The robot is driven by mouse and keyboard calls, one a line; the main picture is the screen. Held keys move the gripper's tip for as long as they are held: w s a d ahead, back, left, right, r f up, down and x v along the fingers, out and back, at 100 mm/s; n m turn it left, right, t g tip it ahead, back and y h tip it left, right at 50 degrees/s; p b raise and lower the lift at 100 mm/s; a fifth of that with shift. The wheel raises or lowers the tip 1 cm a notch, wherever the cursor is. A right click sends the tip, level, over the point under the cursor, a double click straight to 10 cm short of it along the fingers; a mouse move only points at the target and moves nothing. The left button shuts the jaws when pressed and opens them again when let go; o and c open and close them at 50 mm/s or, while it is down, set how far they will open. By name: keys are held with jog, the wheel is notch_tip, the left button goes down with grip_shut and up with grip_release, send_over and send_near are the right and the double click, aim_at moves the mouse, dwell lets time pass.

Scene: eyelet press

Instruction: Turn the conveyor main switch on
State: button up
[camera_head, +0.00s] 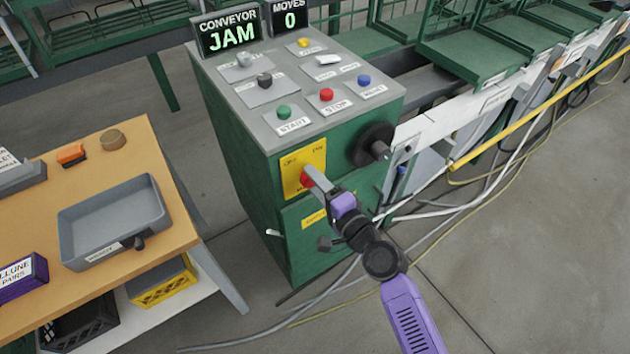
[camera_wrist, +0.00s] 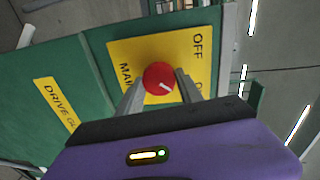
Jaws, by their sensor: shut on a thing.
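The main switch is a red round knob (camera_wrist: 160,79) with a white pointer mark, on a yellow plate (camera_wrist: 120,60) on the green cabinet's front. The plate shows "OFF" and part of "MAIN" in the wrist view; other lettering is partly hidden. My gripper (camera_wrist: 160,88) is shut on the red knob, one finger on each side. In the head view the knob (camera_head: 307,177) shows at the tip of my gripper (camera_head: 312,178), partly covered by a finger. The yellow plate (camera_head: 296,160) is partly hidden there too.
The cabinet (camera_head: 240,140) carries a display reading "CONVEYOR JAM" (camera_head: 229,34) and several buttons on top. A black handwheel (camera_head: 372,146) juts out right of the switch. A wooden table (camera_head: 120,165) with a grey tray (camera_head: 80,215) stands at left. Cables cross the floor.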

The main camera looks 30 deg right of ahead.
jog(key=o, duration=1.4)
jog(key=s+d+b, duration=0.1)
jog(key=s, duration=0.6)
jog(key=shift+s+r, duration=0.3)
jog(key=shift+s, duration=0.1)
